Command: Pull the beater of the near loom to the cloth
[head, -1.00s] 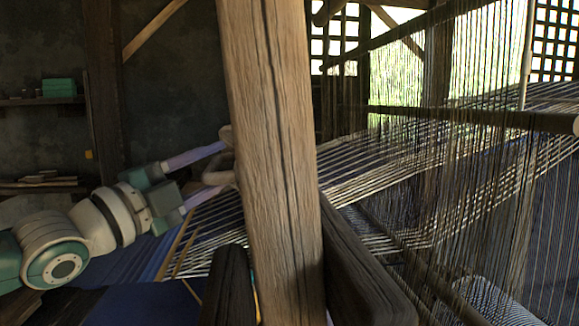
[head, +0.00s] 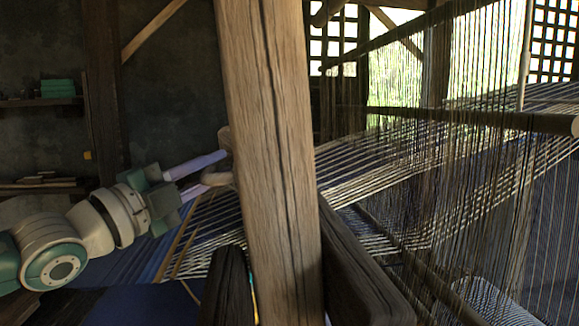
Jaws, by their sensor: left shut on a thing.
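My left gripper (head: 222,160) reaches in from the left, its two fingers pointing right and meeting the edge of a thick wooden post (head: 270,160). Its fingertips are partly behind the post. The blue cloth (head: 125,262) of the near loom lies at lower left, below and left of the gripper. My right gripper is not in view.
The post stands in front and blocks the middle of the view. A dark beam (head: 365,265) runs to its right at the bottom. Heddle strings (head: 460,160) hang at right around the warp. Shelves (head: 40,102) are on the left wall.

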